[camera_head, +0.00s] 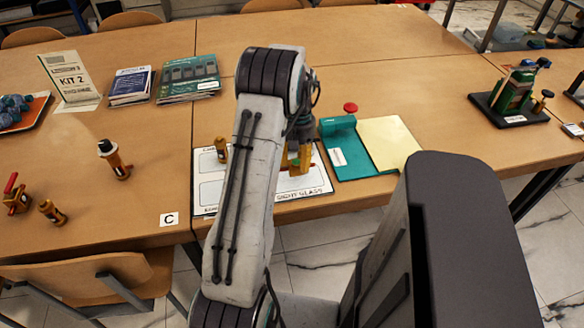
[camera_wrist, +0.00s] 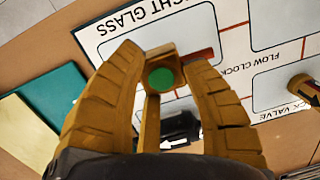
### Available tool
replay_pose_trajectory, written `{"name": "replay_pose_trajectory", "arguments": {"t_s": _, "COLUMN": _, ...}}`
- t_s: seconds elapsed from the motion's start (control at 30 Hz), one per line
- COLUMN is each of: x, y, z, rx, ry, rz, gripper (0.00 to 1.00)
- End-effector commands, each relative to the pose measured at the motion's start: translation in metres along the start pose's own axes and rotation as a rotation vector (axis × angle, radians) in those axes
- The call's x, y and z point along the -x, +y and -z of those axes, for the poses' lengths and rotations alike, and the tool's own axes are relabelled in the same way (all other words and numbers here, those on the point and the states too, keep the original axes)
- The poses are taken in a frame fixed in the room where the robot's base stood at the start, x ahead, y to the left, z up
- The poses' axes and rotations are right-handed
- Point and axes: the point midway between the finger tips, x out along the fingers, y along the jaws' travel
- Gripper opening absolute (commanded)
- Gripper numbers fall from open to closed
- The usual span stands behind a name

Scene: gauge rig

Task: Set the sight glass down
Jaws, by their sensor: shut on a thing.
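My gripper (camera_head: 297,168) is over the right part of the white labelled mat (camera_head: 318,184). In the wrist view its two yellow fingers (camera_wrist: 163,85) are shut on the sight glass (camera_wrist: 161,78), a brass-coloured piece with a round green face. The mat's box marked SIGHT GLASS (camera_wrist: 185,35) lies around and beyond the piece in that view. I cannot tell whether the piece touches the mat. In the head view my arm and fingers largely hide it. Another brass fitting (camera_head: 221,150) stands at the mat's upper left and shows in the wrist view (camera_wrist: 306,88).
A teal tray (camera_head: 345,155) with a cream pad (camera_head: 390,140) lies right of the mat, a red knob (camera_head: 350,107) behind it. Several fittings, including a black-topped one (camera_head: 113,160), stand on the left. A green device (camera_head: 514,92) stands far right. Booklets (camera_head: 188,78) lie behind.

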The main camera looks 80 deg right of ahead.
Motion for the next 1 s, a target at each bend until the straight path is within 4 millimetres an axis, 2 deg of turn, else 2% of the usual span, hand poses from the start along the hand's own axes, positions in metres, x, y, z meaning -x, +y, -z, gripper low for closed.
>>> {"name": "replay_pose_trajectory", "arguments": {"t_s": 0.03, "x": -0.010, "y": 0.003, "z": 0.001, "rx": -0.003, "ry": 0.000, "rz": 0.001, "gripper": 0.08}}
{"name": "replay_pose_trajectory", "arguments": {"t_s": 0.2, "x": -0.029, "y": 0.013, "z": 0.002, "rx": -0.010, "ry": 0.001, "rz": 0.003, "gripper": 0.08}}
{"name": "replay_pose_trajectory", "arguments": {"t_s": 0.67, "x": -0.033, "y": 0.016, "z": 0.003, "rx": -0.012, "ry": 0.001, "rz": 0.003, "gripper": 0.08}}
{"name": "replay_pose_trajectory", "arguments": {"t_s": 0.7, "x": -0.033, "y": 0.016, "z": 0.003, "rx": -0.012, "ry": 0.001, "rz": 0.003, "gripper": 0.46}}
{"name": "replay_pose_trajectory", "arguments": {"t_s": 0.93, "x": -0.033, "y": 0.016, "z": 0.003, "rx": -0.012, "ry": 0.001, "rz": 0.003, "gripper": 0.67}}
{"name": "replay_pose_trajectory", "arguments": {"t_s": 1.0, "x": -0.033, "y": 0.016, "z": 0.003, "rx": -0.012, "ry": 0.001, "rz": 0.003, "gripper": 0.67}}
